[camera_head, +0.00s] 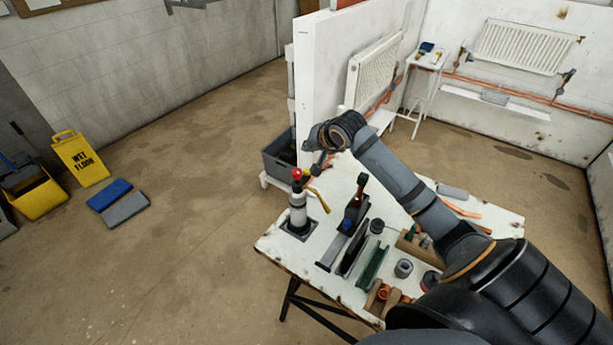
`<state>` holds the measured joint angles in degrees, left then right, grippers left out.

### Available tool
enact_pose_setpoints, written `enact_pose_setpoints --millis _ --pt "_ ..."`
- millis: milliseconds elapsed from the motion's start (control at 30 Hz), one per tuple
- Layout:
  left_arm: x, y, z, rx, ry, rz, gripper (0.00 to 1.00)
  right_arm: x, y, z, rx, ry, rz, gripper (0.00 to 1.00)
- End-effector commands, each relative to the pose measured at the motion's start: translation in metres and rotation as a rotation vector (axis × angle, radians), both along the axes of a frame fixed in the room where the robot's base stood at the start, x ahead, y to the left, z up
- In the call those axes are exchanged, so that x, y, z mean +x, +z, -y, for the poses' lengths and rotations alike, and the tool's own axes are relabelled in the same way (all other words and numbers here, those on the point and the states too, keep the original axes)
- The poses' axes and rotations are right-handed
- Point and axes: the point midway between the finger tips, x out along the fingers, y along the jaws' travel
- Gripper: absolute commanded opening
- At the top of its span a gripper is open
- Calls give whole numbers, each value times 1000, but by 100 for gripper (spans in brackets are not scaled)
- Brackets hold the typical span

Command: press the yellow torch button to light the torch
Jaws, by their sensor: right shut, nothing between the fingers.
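The torch (298,207) stands upright in a dark square base at the table's left corner. It has a pale cylinder, a red knob on top and a brass-coloured nozzle (319,198) pointing right and down. A small yellowish spot beside the red knob may be the yellow button; it is too small to be sure. No flame shows. My right gripper (317,170) is shut and empty, just right of the torch's head. I cannot tell whether its tips touch the torch. My left gripper is out of view.
The white worktable (275,243) holds a vice-like tool (350,218), a green channel piece (372,265), a grey ring (403,268) and pipe fittings. A grey crate (280,158) and a white partition (318,90) stand behind.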

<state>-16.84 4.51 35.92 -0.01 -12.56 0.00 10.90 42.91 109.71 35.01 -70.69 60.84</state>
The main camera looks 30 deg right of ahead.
Motion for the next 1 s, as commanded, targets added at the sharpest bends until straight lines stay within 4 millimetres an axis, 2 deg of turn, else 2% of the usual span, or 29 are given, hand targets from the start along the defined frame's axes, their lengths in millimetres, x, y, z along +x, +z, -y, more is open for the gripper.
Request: enact_pose_setpoints --millis 33,300,533,1000 --pt "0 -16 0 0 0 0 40 0 -14 0 -1 -1 1 0" --pt "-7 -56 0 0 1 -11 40 0 -46 0 0 0 0 0" --pt "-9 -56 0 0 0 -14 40 0 -62 0 0 0 0 0" --pt "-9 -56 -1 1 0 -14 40 0 -63 0 0 0 0 0"
